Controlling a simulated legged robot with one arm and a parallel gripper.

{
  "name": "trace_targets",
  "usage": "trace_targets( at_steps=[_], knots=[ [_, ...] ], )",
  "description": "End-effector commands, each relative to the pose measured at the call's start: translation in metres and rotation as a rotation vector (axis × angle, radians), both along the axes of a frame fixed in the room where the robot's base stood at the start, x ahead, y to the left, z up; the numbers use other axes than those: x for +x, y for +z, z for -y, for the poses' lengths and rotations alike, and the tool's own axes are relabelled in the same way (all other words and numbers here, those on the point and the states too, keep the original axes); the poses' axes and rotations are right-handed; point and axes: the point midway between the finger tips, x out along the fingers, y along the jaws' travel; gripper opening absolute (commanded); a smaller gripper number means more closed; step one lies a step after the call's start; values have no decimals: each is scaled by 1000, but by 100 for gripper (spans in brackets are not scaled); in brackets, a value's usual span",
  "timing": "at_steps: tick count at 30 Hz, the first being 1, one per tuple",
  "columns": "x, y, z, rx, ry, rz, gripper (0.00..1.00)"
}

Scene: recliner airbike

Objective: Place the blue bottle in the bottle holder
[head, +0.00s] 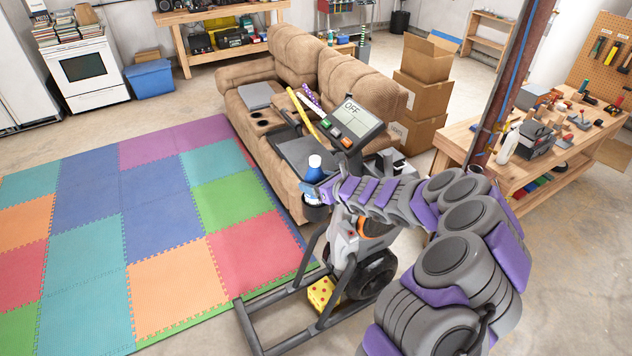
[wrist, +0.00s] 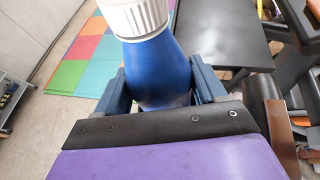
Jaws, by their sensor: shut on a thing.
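A blue bottle (head: 314,175) with a white cap stands upright at the end of my arm in the head view. In the wrist view the blue bottle (wrist: 158,70) sits between the two fingers of my gripper (wrist: 160,88), which is shut on it. My gripper (head: 318,190) is at the front of the exercise bike, partly hidden by the arm. A dark round cup, the bottle holder (head: 316,212), shows directly below the bottle. Whether the bottle's base is inside the holder or just above it, I cannot tell.
The bike's console (head: 350,122) reads OFF, just behind the bottle. A brown recliner sofa (head: 290,75) stands behind the bike. A yellow block (head: 322,294) lies by the bike's frame. A workbench (head: 540,165) with tools is at right. The coloured foam mat (head: 150,220) is clear.

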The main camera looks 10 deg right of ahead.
Motion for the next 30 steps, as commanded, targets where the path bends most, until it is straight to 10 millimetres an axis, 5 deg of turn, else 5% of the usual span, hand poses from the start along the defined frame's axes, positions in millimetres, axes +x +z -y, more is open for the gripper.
trace_targets(
  at_steps=[4, 5, 12, 23, 30],
  knots=[
    [0, -1, 1, 0, 0, 2, 16],
    [0, -1, 1, 0, 0, 1, 71],
    [1, -1, 1, 1, 0, 1, 94],
    [-1, 2, 2, 0, -1, 1, 96],
    [-27, 15, 18, 4, -3, 4, 96]
  ],
)
